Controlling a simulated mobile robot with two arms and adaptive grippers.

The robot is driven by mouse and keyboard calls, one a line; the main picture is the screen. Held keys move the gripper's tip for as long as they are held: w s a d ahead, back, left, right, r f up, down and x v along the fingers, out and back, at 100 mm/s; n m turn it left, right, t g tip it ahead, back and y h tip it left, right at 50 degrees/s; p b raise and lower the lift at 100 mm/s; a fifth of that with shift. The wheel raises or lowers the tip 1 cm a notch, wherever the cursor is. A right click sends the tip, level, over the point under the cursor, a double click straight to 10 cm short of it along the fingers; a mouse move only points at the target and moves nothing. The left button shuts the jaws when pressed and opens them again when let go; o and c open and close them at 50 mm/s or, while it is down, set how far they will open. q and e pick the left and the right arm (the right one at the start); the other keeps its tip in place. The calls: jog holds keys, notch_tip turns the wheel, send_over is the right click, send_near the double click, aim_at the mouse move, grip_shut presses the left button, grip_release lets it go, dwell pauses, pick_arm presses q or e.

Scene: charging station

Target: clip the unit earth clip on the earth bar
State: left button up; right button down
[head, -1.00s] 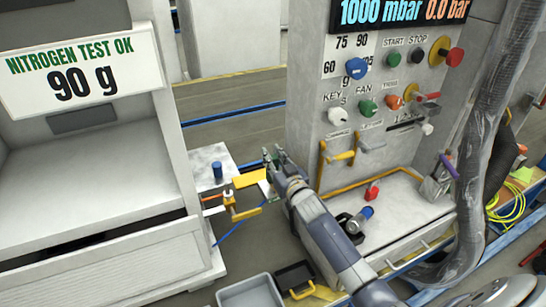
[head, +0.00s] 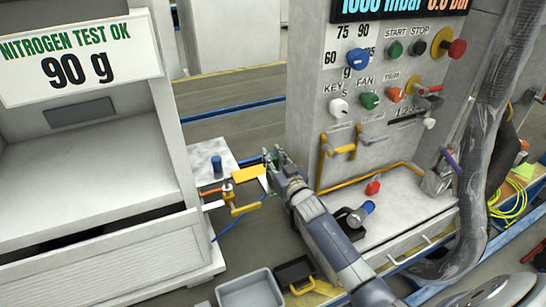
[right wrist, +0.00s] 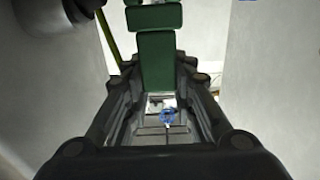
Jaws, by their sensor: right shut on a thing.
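My right gripper (head: 272,158) points away from me, between the grey cabinet and the control console. Its fingers are shut on a green piece (right wrist: 157,60), which stands between the fingers in the right wrist view. I take this green piece to be the earth clip, though most of it is hidden in the head view. Left of the fingertips are a yellow block (head: 248,174) and a yellow-orange fitting (head: 240,206). A short orange bar (head: 211,191) reaches toward them from the cabinet side. I cannot tell which part is the earth bar, or any contact with it. My left gripper is out of view.
The control console (head: 305,120) stands right of the gripper, with knobs and yellow handles. A blue cylinder (head: 216,166) stands on a pale plate behind. A grey tray (head: 250,292) lies below, and a thick ribbed hose (head: 485,130) hangs at the right.

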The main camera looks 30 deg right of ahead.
jog(key=shift+f, duration=0.2)
jog(key=c, duration=1.3)
grip_release()
jog(key=s, duration=1.2)
jog(key=shift+a, duration=0.35)
